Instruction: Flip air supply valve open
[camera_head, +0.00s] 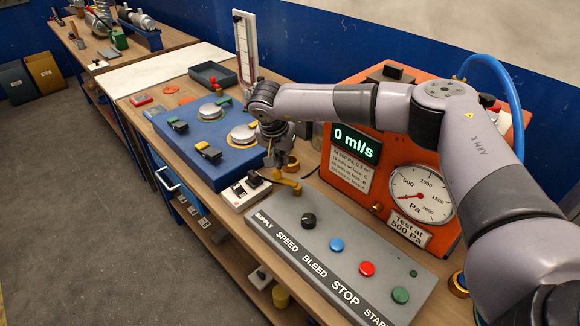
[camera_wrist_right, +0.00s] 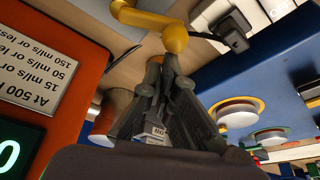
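The yellow supply valve lever (camera_head: 287,182) stands at the far left end of the grey control panel (camera_head: 335,240), by the word SUPPLY. In the right wrist view, the lever (camera_wrist_right: 150,22) ends in a rounded yellow knob. My right gripper (camera_head: 277,158) hangs just above and beside the lever, pointing down. In the right wrist view its fingers (camera_wrist_right: 168,68) come together right at the knob; nothing shows between them. Whether they touch the knob cannot be told. My left gripper is not in view.
The orange test unit (camera_head: 345,178) stands behind the panel; its display reads 0 ml/s. A blue fixture (camera_head: 200,135) with round pads and clamps is to the left. A small white switch box (camera_head: 245,192) sits close by the lever. A dark tray (camera_head: 212,76) lies further back.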

